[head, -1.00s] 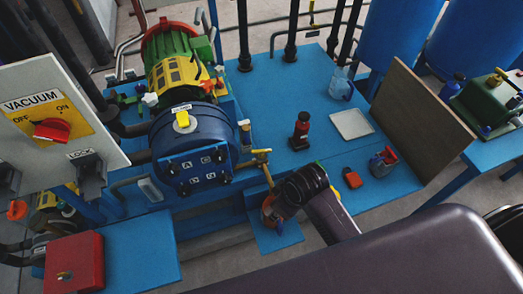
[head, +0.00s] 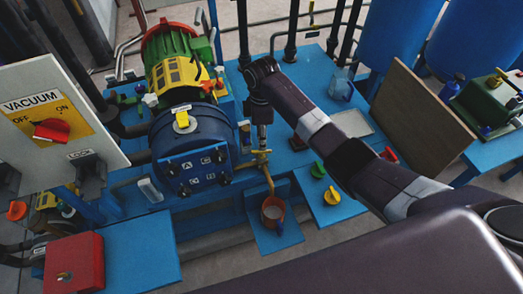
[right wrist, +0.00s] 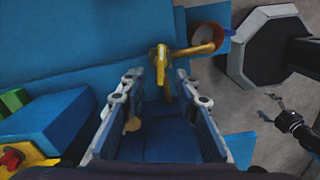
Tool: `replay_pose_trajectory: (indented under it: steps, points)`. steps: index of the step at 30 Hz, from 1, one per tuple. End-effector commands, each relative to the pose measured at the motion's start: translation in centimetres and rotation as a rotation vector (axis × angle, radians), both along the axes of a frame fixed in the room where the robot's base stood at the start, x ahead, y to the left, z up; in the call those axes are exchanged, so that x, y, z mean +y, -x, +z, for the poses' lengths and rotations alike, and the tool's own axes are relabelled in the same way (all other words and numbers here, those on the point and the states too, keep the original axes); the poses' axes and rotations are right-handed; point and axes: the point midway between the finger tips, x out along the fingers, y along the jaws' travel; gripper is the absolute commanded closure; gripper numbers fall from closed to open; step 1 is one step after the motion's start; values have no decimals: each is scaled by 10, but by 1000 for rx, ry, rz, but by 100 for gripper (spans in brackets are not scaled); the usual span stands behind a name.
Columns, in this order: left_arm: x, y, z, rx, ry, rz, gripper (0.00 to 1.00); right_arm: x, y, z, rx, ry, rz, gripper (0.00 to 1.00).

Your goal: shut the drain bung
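A brass drain pipe (head: 266,176) comes off the front of the blue autoclave vessel (head: 192,143) and curves down to a reddish cup (head: 272,212). A small brass handle (head: 260,152) sits at its top; I cannot tell for sure which brass part is the bung. My right gripper (head: 262,138) points down just above this handle. In the right wrist view its fingers (right wrist: 160,112) are apart with nothing held between them. The brass fitting (right wrist: 162,62) shows beyond the fingertips, with the cup (right wrist: 208,38) to its right.
A vacuum switch panel (head: 55,125) and a red box (head: 74,262) stand at the left. A yellow knob (head: 332,196) and a green knob (head: 318,170) sit on the blue bench right of the cup. A brown board (head: 415,115) stands at the right.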

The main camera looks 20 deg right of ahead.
Motion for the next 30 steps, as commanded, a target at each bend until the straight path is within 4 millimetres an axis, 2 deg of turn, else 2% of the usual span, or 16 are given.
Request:
replay_pose_trajectory:
  steps: [6,12,17,24,30]
  points:
    - [0,0,0,0,0,0,22,0,2,-36,5,1,-1,71]
    - [0,0,-2,1,0,0,22,0,2,-63,3,0,-1,71]
    - [0,1,-2,1,0,0,22,0,2,-71,1,1,-1,71]
    - [0,1,-2,1,0,0,22,0,1,-72,0,1,-1,71]
    - [1,1,-2,2,-1,1,22,0,1,-72,0,1,-1,92]
